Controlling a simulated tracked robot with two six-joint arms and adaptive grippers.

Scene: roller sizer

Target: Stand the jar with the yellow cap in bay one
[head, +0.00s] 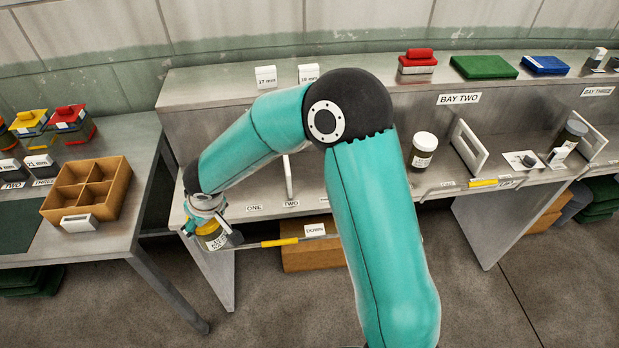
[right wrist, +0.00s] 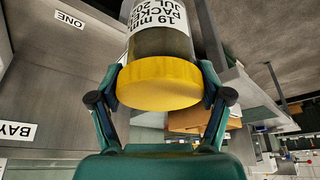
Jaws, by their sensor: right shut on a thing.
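The jar with the yellow cap (right wrist: 160,84) is in my right gripper (right wrist: 160,100), whose fingers close on the cap from both sides. Its body carries a white label reading 19 mm. In the head view the jar (head: 213,238) hangs below my right gripper (head: 205,208), at the front edge of the bench's left end, in the air beside the bench top. The bench's left section is partly hidden behind my right arm; a ONE label (head: 254,208) shows on its front edge and also in the right wrist view (right wrist: 69,19). My left gripper is not in view.
A divider (head: 288,178) and a TWO label (head: 291,203) are right of ONE. A white-capped jar (head: 424,150) stands under the BAY TWO sign (head: 459,98). A compartment tray (head: 118,186) is on the left table.

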